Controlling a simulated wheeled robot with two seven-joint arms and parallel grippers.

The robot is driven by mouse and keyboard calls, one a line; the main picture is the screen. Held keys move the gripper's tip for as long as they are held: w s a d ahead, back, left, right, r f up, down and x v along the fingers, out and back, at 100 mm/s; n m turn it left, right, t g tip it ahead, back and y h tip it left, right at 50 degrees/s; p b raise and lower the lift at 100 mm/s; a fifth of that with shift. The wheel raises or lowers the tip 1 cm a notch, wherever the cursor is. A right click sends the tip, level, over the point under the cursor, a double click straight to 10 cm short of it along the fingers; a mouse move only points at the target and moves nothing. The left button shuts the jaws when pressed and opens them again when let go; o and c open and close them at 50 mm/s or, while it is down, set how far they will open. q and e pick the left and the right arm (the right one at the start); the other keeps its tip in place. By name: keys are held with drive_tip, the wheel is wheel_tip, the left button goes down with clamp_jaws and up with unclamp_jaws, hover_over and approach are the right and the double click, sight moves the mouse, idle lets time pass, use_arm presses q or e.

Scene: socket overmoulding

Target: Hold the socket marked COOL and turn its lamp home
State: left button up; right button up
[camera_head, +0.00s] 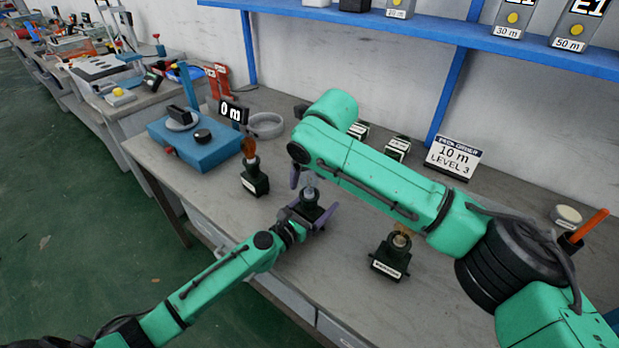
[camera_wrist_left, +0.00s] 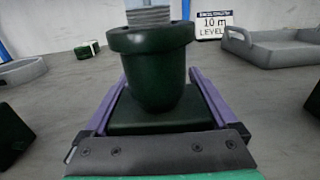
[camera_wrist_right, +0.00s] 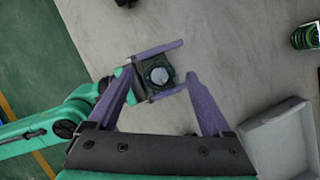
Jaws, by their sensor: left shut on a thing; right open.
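A dark green socket (camera_wrist_left: 150,75) stands between the purple fingers of my left gripper (camera_head: 312,212), which is shut on it. A grey threaded lamp (camera_wrist_left: 148,15) rises upright from its collar; in the head view the lamp (camera_head: 311,182) is partly hidden by my right arm. No marking on this socket is readable. My right gripper (camera_wrist_right: 160,75) is open above it, one finger on either side of the lamp, seen from above as a pale disc (camera_wrist_right: 159,74). Touch cannot be told.
Two other dark sockets with amber lamps stand left (camera_head: 254,182) and right (camera_head: 391,262) on the grey bench. A blue box (camera_head: 195,140) and a round grey dish (camera_head: 267,125) lie back left. A "10 m LEVEL 3" sign (camera_head: 453,157) stands at the back. A grey tray (camera_wrist_right: 285,140) is at right.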

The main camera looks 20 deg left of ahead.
drive_tip(key=shift+w+a+f, duration=0.1)
drive_tip(key=shift+w+f, duration=0.05)
drive_tip(key=shift+f, duration=0.35)
clamp_jaws()
drive_tip(key=m+h, duration=0.1)
drive_tip(key=m, duration=0.1)
drive_tip(key=m+t, duration=0.1)
drive_tip(key=m, duration=0.2)
drive_tip(key=shift+a+m+h, duration=0.1)
drive_tip(key=shift+m+h, duration=0.2)
drive_tip(key=shift+h, duration=0.1)
drive_tip(key=m+h, duration=0.2)
drive_tip(key=m, duration=0.3)
drive_tip(key=shift+r, duration=0.1)
drive_tip(key=shift+m, duration=0.3)
